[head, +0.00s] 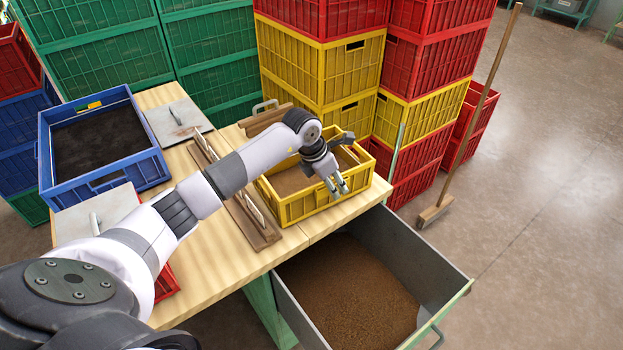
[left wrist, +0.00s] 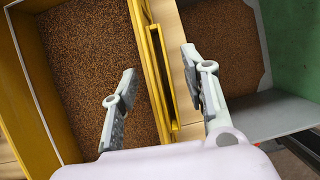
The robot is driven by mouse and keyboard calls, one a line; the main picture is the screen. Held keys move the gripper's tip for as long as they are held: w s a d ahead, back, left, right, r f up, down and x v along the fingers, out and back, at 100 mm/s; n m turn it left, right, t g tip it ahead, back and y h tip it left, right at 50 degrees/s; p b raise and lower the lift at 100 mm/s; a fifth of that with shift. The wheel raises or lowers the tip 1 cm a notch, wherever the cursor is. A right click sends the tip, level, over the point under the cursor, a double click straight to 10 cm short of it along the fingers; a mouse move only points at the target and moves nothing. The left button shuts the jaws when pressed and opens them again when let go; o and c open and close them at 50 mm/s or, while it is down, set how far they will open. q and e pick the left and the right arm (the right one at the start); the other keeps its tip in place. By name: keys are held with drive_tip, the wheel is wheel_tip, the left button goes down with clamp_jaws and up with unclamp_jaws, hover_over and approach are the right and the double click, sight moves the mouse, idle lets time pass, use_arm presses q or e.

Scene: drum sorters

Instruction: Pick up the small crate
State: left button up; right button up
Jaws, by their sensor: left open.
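A small yellow crate (head: 291,211) stands on the wooden table with brown granular fill inside. Its yellow wall also shows in the left wrist view (left wrist: 154,78). My left gripper (head: 340,187) is open and empty above the crate's front right side. In the left wrist view the open fingers (left wrist: 158,66) lie on either side of the wall in the picture, one over the fill and one over the outer side. I cannot tell how far above the rim they are. My right gripper is in neither view.
A larger blue crate (head: 153,172) with dark fill stands at the table's left. An open metal drawer (head: 445,287) of brown grains juts out below the front edge. Yellow crates (head: 327,70) are stacked close behind. A broom (head: 434,213) leans at right.

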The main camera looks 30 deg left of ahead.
use_arm(q)
drive_tip(key=shift+f+b, duration=0.25)
drive_tip(key=shift+b, duration=0.05)
drive_tip(key=shift+c, duration=0.2)
clamp_jaws()
idle(0.6)
drive_tip(key=shift+w+r, duration=0.1)
idle(0.5)
